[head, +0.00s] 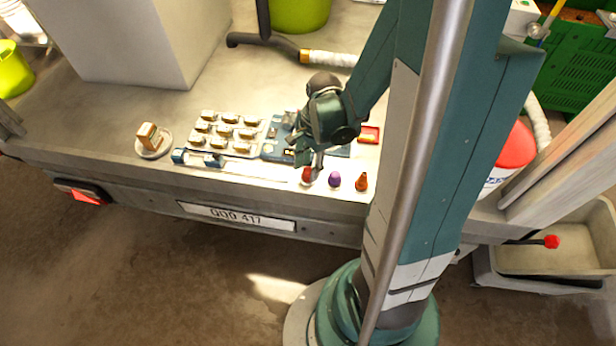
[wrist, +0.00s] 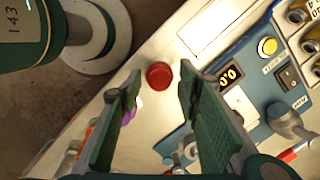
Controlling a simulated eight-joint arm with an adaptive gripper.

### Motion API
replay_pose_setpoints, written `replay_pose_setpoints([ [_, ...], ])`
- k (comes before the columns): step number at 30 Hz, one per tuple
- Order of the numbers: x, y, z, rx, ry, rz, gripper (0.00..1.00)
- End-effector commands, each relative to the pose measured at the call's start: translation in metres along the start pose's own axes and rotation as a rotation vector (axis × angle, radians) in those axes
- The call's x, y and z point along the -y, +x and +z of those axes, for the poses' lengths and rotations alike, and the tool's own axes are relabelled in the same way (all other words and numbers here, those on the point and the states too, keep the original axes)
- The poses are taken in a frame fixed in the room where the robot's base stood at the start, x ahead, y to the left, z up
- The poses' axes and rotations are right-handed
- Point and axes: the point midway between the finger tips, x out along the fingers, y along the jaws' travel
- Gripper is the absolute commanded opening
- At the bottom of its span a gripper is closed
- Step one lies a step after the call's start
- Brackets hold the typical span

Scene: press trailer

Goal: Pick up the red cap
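The red cap (head: 307,175) sits near the front edge of the trailer bed, left of a purple piece and an orange one. In the wrist view the round red cap (wrist: 159,75) shows in the gap between the fingertips, seen from above. My gripper (head: 311,160) is right over the cap in the head view, partly covering it. In the wrist view my gripper (wrist: 160,85) is open, with one finger on each side of the cap. I see no contact, and the exact height above the cap is hard to tell.
The purple piece (head: 334,179) and the orange piece (head: 361,181) stand close to the right. A blue control panel (wrist: 255,85) with a yellow button and a display lies behind. A tray of several small parts (head: 205,139) is further left. The bed's front edge is near.

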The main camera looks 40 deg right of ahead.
Motion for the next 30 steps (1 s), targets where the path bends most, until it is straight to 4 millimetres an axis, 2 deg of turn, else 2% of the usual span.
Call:
replay_pose_setpoints([
  [3,0.001,0.011,-0.001,0.000,0.000,0.000,0.34],
  [7,0.000,0.017,0.000,0.000,0.000,0.000,0.34],
  [25,0.000,0.018,0.000,0.000,0.001,0.000,0.34],
  [30,0.000,0.018,0.000,0.000,0.001,0.000,0.12],
])
